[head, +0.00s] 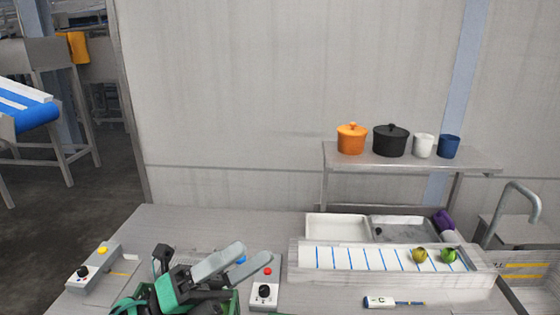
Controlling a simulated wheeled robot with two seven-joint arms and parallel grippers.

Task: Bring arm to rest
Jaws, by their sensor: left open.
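My left gripper (250,254) is at the bottom of the head view, left of centre. Its two long grey fingers are apart, with nothing seen between them but the bench area behind. They point up and to the right, beside a control box (264,293) with a black knob and a red button. Part of a green container (234,304) shows beneath the gripper, and its contents are hidden. My right gripper is not in view.
A marker-like tool (394,302) lies in front. Pots and cups stand on a shelf (440,158).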

